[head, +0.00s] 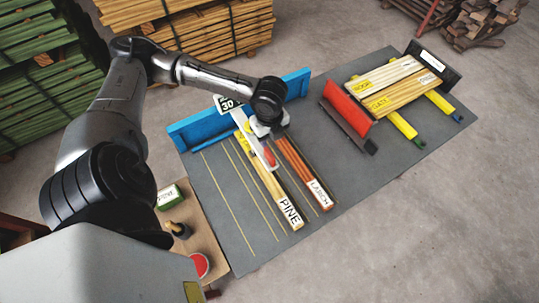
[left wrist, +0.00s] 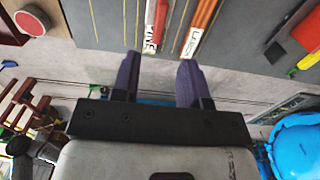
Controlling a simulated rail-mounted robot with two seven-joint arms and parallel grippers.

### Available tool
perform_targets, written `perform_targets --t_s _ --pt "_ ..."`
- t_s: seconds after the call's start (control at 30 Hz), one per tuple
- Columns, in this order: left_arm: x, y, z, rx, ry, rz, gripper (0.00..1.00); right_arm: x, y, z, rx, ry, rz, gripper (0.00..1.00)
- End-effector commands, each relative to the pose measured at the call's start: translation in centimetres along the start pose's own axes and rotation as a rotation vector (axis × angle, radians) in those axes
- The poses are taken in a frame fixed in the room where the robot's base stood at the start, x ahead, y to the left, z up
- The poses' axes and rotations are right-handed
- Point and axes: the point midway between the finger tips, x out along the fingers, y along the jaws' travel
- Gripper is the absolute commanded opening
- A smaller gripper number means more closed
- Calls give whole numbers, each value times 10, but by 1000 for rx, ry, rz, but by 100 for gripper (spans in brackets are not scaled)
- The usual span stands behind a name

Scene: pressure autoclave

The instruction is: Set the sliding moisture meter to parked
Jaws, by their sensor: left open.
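A pale bar-shaped device with a sign reading 30 (head: 229,104) at its far end, which looks like the moisture meter (head: 241,121), lies along the PINE boards (head: 272,192). A red piece (head: 270,156) sits at its near right side. My left gripper (head: 262,126) is over the device's right side, between the PINE and LARCH boards (head: 299,175); its wrist hides part of the device, and contact cannot be told. In the left wrist view its two dark fingers (left wrist: 160,62) are apart with nothing between them. My right gripper is not in view.
A blue fence (head: 190,127) borders the far side of the grey mat (head: 228,225). A red block (head: 346,108), a black end plate and boards on yellow rails (head: 402,124) stand to the right. A red can (head: 199,266) and a green box (head: 169,197) are at near left. Lumber stacks stand behind.

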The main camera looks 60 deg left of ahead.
Motion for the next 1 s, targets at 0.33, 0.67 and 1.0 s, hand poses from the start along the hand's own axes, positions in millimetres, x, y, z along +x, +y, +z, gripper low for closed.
perform_targets --t_s 0.33,0.67,1.0 --pt "66 1 -1 -2 2 3 40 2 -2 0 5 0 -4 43" --pt "109 1 -1 -2 0 2 40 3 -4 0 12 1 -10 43" --pt "121 1 0 0 -1 0 40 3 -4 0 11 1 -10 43"
